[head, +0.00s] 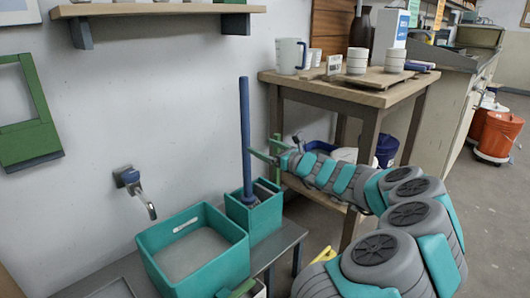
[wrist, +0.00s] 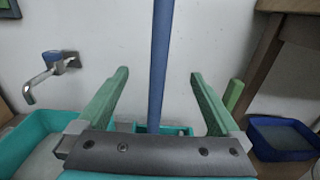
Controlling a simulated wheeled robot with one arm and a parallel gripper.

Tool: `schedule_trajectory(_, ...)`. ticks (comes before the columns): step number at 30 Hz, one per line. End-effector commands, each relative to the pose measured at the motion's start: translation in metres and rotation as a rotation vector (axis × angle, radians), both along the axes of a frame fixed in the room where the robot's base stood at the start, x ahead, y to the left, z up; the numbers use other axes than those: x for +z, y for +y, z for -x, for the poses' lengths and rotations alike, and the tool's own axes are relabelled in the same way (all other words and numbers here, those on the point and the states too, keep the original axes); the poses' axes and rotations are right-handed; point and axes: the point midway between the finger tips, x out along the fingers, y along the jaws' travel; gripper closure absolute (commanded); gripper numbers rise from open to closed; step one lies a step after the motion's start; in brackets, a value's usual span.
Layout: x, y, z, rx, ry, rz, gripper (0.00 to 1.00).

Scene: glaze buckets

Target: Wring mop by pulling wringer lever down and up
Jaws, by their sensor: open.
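A blue mop handle (head: 246,140) stands upright in a small teal bucket (head: 256,218) against the wall. In the wrist view the handle (wrist: 160,65) rises between my fingers, beyond them, and the bucket (wrist: 150,129) shows low between them. A green upright bar (wrist: 234,95), which looks like the wringer lever, stands just outside my right finger in the wrist view. My gripper (head: 267,149) is open and empty, its green fingers spread wide beside the bucket; they also show in the wrist view (wrist: 158,75). The mop head is hidden inside the bucket.
A larger teal basin (head: 152,243) sits on the low bench, under a wall tap (head: 130,182). A wooden table (head: 340,91) with a mug and cups stands right of the bucket. A blue tub (wrist: 283,136) is at the right.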

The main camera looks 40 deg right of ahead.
Motion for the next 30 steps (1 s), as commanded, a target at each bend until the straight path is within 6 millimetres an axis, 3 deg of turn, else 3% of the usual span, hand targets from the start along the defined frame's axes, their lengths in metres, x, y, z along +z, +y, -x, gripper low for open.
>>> schedule_trajectory(6,-0.003,0.006,-0.048,0.005,0.002,0.005,0.0)
schedule_trajectory(13,0.001,0.008,-0.078,0.004,0.003,0.004,0.0)
schedule_trajectory(18,0.001,0.009,-0.089,0.004,0.001,0.003,0.0)
schedule_trajectory(28,0.0,0.009,-0.092,0.004,0.001,0.003,0.0)
schedule_trajectory(30,0.0,0.009,-0.092,0.003,0.001,0.003,0.06)
